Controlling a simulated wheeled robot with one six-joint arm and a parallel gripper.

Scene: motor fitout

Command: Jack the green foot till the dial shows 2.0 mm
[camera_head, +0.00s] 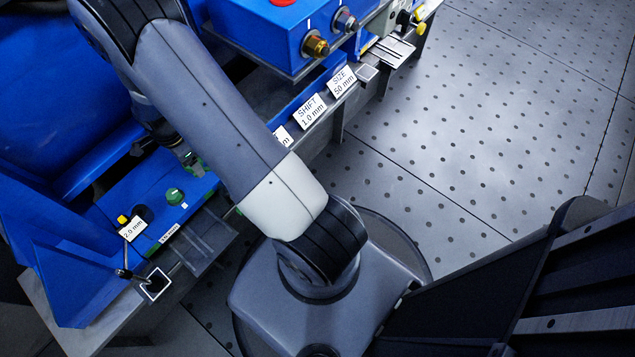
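A green round knob-like part (175,196) stands on a blue block at the lower left. A green-edged strip with small unreadable print (169,233) lies on the block's front edge. A white card reading "2.0 mm" (132,228) stands at the block's left end. I cannot make out a dial reading. My gripper (188,158) is a small dark shape beyond my arm, above and slightly right of the green knob. It is partly hidden, with a bit of green beside it. I cannot tell whether its fingers are open or whether it touches anything.
A yellow button (122,219) and a black round part (141,213) sit by the card. A thin lever (127,273) rises near an open square tube end (154,284). Cards "SHIFT 1.0 mm" (311,112) and "SIZE 50 mm" (342,82) line the bench edge. The dotted floor (480,130) at right is clear.

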